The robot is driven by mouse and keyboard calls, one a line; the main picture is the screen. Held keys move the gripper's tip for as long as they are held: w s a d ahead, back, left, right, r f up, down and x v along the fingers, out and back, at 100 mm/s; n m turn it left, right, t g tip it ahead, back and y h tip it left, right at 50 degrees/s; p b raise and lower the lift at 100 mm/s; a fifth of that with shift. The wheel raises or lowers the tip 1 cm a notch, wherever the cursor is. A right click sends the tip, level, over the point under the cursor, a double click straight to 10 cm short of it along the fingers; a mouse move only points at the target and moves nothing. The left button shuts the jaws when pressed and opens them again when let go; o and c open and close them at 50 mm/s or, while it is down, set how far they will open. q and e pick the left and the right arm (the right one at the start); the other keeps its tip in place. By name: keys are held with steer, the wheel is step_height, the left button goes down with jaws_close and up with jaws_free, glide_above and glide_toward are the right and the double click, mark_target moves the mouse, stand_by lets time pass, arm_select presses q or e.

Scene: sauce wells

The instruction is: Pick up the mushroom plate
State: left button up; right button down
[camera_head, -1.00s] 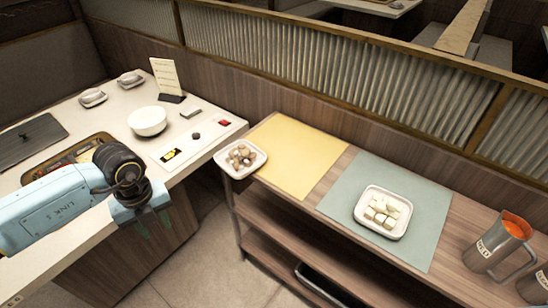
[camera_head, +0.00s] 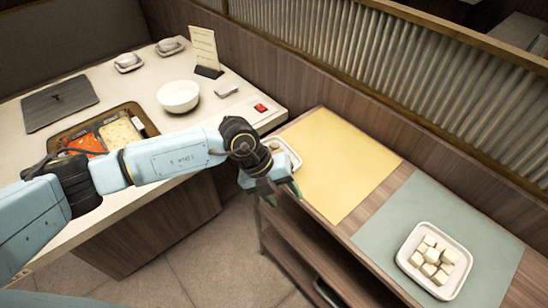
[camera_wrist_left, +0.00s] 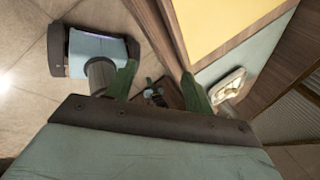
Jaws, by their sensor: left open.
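My left gripper (camera_head: 283,192) is open and empty, at the near side of the plate by the shelf's front edge. In the left wrist view, the two green fingers (camera_wrist_left: 158,82) are spread apart with nothing held between them. I cannot make out the mushroom plate there. My right gripper is out of view.
A white plate of pale cubes (camera_head: 408,262) sits on the grey-green mat (camera_head: 388,218). The table on the left holds a white bowl (camera_head: 178,96) and a divided pot (camera_head: 50,143). A ribbed partition (camera_head: 400,70) stands behind.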

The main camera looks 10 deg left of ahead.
arm_select(q)
steer(key=s+d+f+n+t+h+b, duration=0.2)
steer(key=s+d+t+h+b, duration=0.3)
steer(key=h, duration=0.3)
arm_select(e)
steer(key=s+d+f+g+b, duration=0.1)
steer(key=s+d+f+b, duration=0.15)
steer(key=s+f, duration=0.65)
arm_select(q)
steer(key=w+a+f+n+t+y+b, duration=0.15)
steer(key=a+n+t+y+b, duration=0.3)
steer(key=a, duration=0.45)
steer(key=w+a+f+n+t+y+b, duration=0.1)
steer(key=a+f+n+t+y, duration=0.25)
steer(key=a+n+t, duration=0.4)
steer(key=shift+m+t+y, duration=0.3)
steer(key=shift+m+y, duration=0.2)
steer(key=shift+m, duration=0.1)
steer(key=x, duration=0.4)
steer(key=p+x, duration=0.1)
steer(key=x, duration=0.3)
steer(key=a+p+x, duration=0.1)
steer(key=x, duration=0.3)
steer(key=shift+w+r, duration=0.2)
steer(key=shift+w, duration=0.25)
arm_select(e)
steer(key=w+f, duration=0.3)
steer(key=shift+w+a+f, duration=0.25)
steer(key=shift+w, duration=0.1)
